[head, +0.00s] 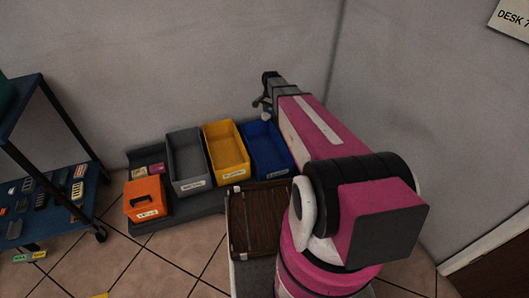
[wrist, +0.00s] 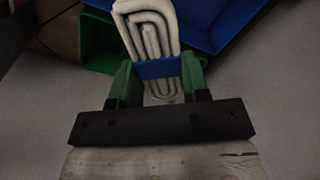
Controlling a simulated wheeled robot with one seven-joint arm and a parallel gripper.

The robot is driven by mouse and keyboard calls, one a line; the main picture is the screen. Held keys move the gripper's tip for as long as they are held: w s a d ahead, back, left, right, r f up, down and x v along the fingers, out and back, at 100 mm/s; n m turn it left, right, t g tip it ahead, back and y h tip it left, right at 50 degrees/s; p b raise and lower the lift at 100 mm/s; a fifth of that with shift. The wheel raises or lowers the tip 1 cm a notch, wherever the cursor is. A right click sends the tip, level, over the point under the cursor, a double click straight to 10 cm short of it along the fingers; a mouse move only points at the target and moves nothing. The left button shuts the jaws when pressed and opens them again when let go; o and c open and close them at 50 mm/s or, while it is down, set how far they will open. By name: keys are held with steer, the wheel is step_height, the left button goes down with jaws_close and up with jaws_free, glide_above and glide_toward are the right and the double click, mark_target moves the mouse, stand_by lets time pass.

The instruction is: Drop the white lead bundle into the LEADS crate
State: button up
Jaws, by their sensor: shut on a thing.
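The white lead bundle (wrist: 150,32) is a folded loop of pale cable with a blue band round it. In the wrist view my gripper (wrist: 158,72) is shut on it near the band, a green finger on each side. In the head view my gripper (head: 264,103) is up by the back wall, above and behind the blue crate (head: 268,150); the bundle is too small there to make out well. The blue crate also shows in the wrist view (wrist: 225,22), beyond the bundle. The crate labels are too small to read, so I cannot tell which is LEADS.
A yellow crate (head: 226,150), a grey crate (head: 188,162) and an orange box (head: 145,198) stand left of the blue crate. A green-walled container (wrist: 97,52) shows in the wrist view. A brown slatted surface (head: 255,222) lies in front. A blue-shelved rack (head: 45,205) is at left.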

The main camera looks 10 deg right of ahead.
step_height(320, 180, down, 23)
steer(key=w+m, duration=0.2)
steer(key=m, duration=0.1)
steer(key=shift+w+d+r+m, duration=0.15)
steer(key=shift+r+m, duration=0.05)
steer(key=shift+m, duration=0.1)
steer(key=o, duration=1)
steer(key=shift+o, duration=0.2)
steer(key=shift+r, duration=0.1)
step_height(320, 180, up, 11)
steer(key=shift+f, duration=0.2)
